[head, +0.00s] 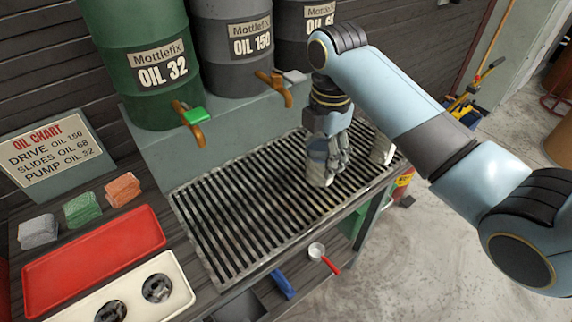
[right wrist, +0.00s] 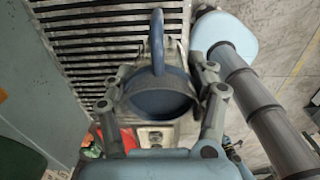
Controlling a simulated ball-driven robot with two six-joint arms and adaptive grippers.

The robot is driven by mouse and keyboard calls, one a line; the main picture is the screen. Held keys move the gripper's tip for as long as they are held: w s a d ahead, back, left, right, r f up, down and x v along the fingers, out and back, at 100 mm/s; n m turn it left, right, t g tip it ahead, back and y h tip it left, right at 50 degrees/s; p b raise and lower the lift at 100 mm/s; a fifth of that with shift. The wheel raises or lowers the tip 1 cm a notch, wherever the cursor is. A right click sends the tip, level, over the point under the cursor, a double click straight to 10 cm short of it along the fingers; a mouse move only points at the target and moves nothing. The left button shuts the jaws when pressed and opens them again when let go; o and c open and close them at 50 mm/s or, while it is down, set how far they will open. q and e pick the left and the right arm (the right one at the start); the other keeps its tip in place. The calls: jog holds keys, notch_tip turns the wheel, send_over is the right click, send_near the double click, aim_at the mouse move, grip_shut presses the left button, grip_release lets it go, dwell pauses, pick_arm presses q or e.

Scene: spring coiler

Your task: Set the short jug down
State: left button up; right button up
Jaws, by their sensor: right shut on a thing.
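The short jug (head: 319,170) is a worn grey metal vessel over the right half of the slatted drip grate (head: 235,225). My right gripper (head: 335,150) is shut on it from above, with the fingers partly hiding it. In the right wrist view, the jug (right wrist: 158,100) sits between the two fingers, showing a dark blue inside and a blue handle at the top. The jug looks upright at or just over the slats; I cannot tell whether its base touches them. My left gripper is not in view.
A second pale vessel (head: 382,148) stands right of the jug, partly behind my arm. Oil drums (head: 145,60) with taps (head: 192,122) stand behind the grate. A red tray (head: 95,260) and cream tray (head: 180,300) lie at left. The grate's left part is clear.

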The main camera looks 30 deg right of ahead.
jog(key=shift+w+a+f, duration=0.9)
jog(key=shift+w+f, duration=0.1)
jog(key=shift+f, duration=0.5)
jog(key=shift+w+a+f, duration=0.9)
jog(key=shift+w+f, duration=0.15)
jog(key=shift+f, duration=0.4)
jog(key=shift+w+a+f, duration=0.9)
jog(key=shift+w+f, duration=0.1)
jog(key=shift+f, duration=0.5)
jog(key=o, duration=1.3)
jog(key=shift+f, duration=0.1)
